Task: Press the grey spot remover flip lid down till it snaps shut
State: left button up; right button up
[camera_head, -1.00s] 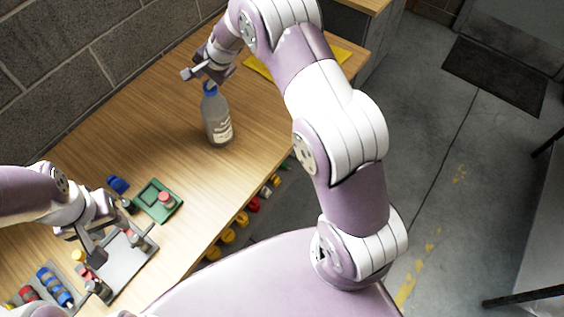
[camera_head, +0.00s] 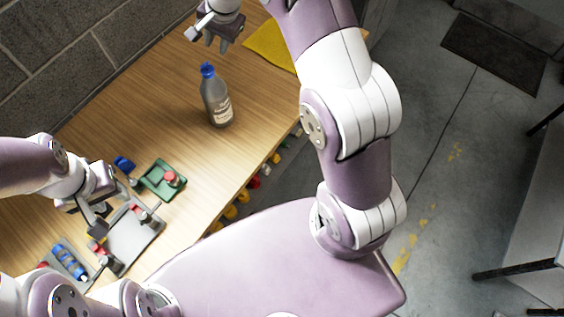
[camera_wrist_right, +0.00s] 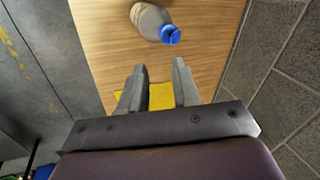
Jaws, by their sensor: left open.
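The grey spot remover bottle (camera_head: 216,103) stands upright on the wooden table in the head view, with a blue cap (camera_head: 207,70) on top. The bottle also shows in the right wrist view (camera_wrist_right: 150,21), with its blue lid (camera_wrist_right: 170,35) towards me. The lid looks down on the cap, but I cannot tell whether it is snapped shut. My right gripper (camera_head: 210,38) is beyond the bottle, apart from it. In the wrist view its fingers (camera_wrist_right: 160,70) are spread and empty. My left gripper (camera_head: 100,222) is open over the near-left table, by a grey plate, away from the bottle.
A yellow cloth (camera_head: 270,47) lies at the table's far end. A green tray with a red-topped item (camera_head: 170,179), a blue item (camera_head: 124,163) and a grey plate (camera_head: 135,236) lie near my left gripper. Wood around the bottle is clear.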

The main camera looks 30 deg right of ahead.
jog(key=s+d+f+n+g+h+b, duration=0.1)
jog(key=s+d+f+n+b, duration=0.1)
jog(key=s+f+n+b, duration=0.3)
jog(key=s+d+f+n+g+h+b, duration=0.1)
jog(key=s+f+n+b, duration=0.4)
jog(key=s+f+b, duration=0.9)
jog(key=s+f, duration=0.2)
jog(key=s, duration=0.5)
jog(key=shift+d+g, duration=0.3)
jog(key=shift+d, duration=0.05)
jog(key=shift+s, duration=0.1)
